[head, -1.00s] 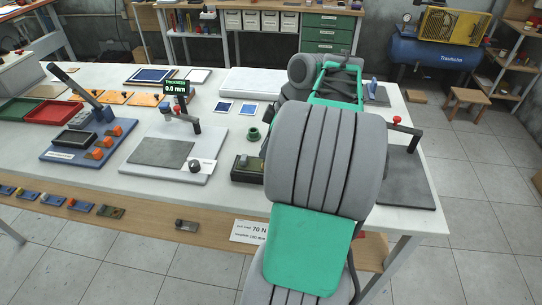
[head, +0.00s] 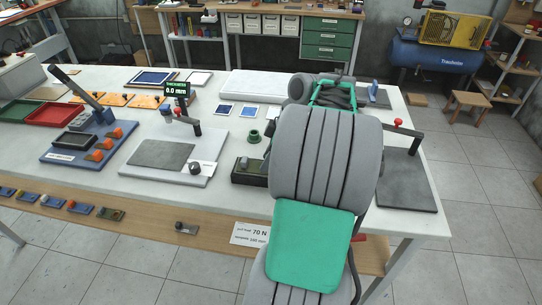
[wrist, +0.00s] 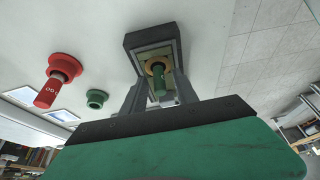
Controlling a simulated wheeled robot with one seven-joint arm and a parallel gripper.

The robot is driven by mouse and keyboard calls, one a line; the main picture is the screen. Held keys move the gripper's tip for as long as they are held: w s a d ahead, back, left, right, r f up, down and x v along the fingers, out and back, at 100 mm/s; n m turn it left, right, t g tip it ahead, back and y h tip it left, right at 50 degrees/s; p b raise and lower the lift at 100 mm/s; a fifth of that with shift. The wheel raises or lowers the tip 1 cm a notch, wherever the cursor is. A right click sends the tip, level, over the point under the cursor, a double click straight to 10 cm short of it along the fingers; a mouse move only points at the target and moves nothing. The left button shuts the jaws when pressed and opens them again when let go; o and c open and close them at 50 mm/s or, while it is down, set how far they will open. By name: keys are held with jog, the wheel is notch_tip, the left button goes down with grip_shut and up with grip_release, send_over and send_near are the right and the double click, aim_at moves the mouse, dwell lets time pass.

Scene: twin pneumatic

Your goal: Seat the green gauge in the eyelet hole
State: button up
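The green gauge (wrist: 158,80) shows between my fingers in the wrist view, lined up with a brass-coloured eyelet (wrist: 147,68) in a dark box. I cannot tell how deep it sits. My gripper (wrist: 159,80) points at the box, one finger on each side of the gauge, with gaps that look visible on both sides, so it appears open. In the head view my gripper is hidden behind my own arm. A dark box (head: 250,180) with something greenish inside stands left of my arm there; it looks like the same box.
An empty green ring-shaped holder (wrist: 97,98) stands on the table, also in the head view (head: 253,136). A red gauge (wrist: 46,96) stands upright in a red holder (wrist: 65,66) beside it. A grey plate with a lever (head: 160,155) lies left of the box.

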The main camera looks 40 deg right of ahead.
jog(key=shift+r, duration=0.25)
jog(key=p+v, duration=0.4)
jog(key=v, duration=0.8)
jog(key=w+a+f+m, duration=0.1)
jog(key=w+a+m, duration=0.15)
jog(key=a, duration=0.75)
jog(key=w+a+m, duration=0.1)
jog(key=w+a, duration=0.3)
jog(key=a, duration=0.6)
jog(key=s+a+f+m+h, duration=0.2)
jog(key=s+a+f+m, duration=0.2)
jog(key=s+a+f, duration=0.2)
jog(key=s+a, duration=0.2)
jog(key=a, duration=0.1)
jog(key=shift+h, duration=0.4)
